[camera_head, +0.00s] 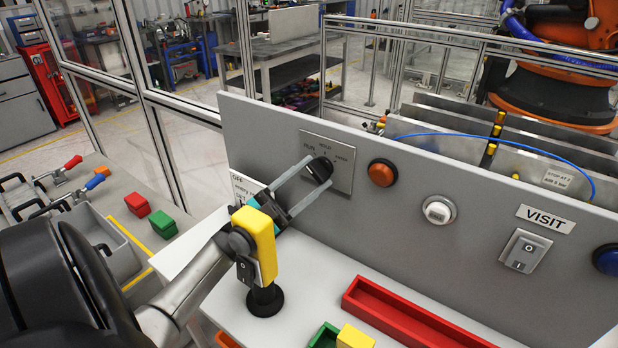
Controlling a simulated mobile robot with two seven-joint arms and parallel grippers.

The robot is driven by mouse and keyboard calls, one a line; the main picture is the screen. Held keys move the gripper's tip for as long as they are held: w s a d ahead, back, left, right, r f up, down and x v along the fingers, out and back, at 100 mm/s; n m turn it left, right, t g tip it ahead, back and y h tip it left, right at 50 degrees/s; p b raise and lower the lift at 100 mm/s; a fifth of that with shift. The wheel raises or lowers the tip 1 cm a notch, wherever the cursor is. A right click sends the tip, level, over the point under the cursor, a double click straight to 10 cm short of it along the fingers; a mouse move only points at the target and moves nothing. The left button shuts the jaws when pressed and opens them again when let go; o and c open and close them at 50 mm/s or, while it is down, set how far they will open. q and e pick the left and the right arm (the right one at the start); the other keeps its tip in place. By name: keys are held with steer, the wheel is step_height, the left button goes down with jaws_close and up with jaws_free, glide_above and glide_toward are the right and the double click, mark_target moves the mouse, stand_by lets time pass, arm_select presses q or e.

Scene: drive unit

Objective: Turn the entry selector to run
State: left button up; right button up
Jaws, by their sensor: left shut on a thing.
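The entry selector is a black knob (319,169) on a square grey plate (343,170) on the upright grey panel. The plate has RUN at its left, HOLD at the top and ENTRY at the right. My left gripper (321,171) reaches in from the lower left, with its two fingers on either side of the knob, shut on it. The fingers and the view angle partly hide the knob, so I cannot tell exactly which mark it points to. My right gripper is not in view.
Right of the selector, the panel (455,255) carries an orange button (382,173), a white round control (439,210), a rocker switch (525,251) under a VISIT label, and a blue button (607,260). A long red tray (410,316) lies on the shelf below.

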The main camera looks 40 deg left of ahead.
arm_select(q)
steer(key=o, duration=1.4)
steer(key=shift+c, duration=0.2)
steer(key=b+v, duration=0.1)
steer(key=v, duration=0.6)
steer(key=shift+s+b, duration=0.2)
steer(key=shift+b, duration=0.15)
steer(key=shift+a+f, duration=0.1)
